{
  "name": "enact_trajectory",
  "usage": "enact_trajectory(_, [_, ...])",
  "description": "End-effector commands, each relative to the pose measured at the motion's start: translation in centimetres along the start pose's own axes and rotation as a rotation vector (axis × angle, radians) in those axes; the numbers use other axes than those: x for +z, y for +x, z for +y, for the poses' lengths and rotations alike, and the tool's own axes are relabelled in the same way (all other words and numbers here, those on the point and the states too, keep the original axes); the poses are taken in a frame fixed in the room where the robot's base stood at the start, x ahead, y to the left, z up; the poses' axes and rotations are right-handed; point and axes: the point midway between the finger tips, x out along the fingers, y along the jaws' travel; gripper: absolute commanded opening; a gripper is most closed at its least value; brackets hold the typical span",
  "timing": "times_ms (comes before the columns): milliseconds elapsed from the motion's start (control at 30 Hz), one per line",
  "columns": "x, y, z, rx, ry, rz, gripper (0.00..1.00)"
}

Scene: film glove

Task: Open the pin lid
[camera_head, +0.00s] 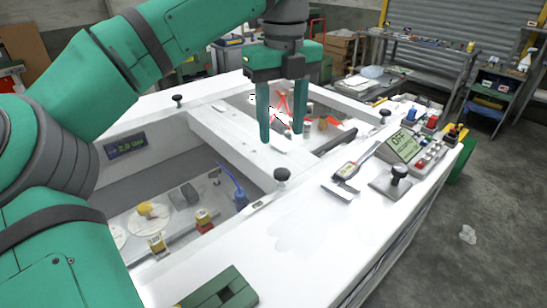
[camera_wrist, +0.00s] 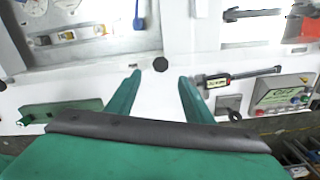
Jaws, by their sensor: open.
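I cannot tell for certain which part is the pin lid. A black round knob (camera_head: 282,175) stands on the white frame of the bench, at the front corner between two sunken bays. The knob also shows in the wrist view (camera_wrist: 159,64), just beyond and between my fingertips. My gripper (camera_head: 281,136) is open and empty, pointing down above the white frame, with its green fingers apart. It also shows in the wrist view (camera_wrist: 160,78). Other black knobs stand at the back left (camera_head: 178,99), the back right (camera_head: 385,115) and on a grey plate at right (camera_head: 398,172).
The left bay holds a blue bottle (camera_head: 240,199), a dish with a yellow piece (camera_head: 148,213) and small yellow-and-red items. A handheld gauge (camera_head: 347,169) and a control panel (camera_head: 405,147) occupy the right side. A green block (camera_head: 220,291) lies in front. The white front surface between is clear.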

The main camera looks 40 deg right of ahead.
Motion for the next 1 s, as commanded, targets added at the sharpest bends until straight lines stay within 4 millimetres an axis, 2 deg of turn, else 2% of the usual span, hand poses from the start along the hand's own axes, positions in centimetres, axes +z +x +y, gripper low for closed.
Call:
enact_trajectory(400, [-0.1, 7.0, -0.1, -0.001, 0.004, 0.006, 0.47])
enact_trajectory(533, [-0.1, 8.7, -0.1, -0.002, 0.003, 0.004, 0.47])
enact_trajectory(700, [0.0, 9.9, 0.0, -0.001, 0.001, 0.002, 0.47])
enact_trajectory(1000, [0.0, 10.1, 0.0, -0.001, 0.0, 0.002, 0.47])
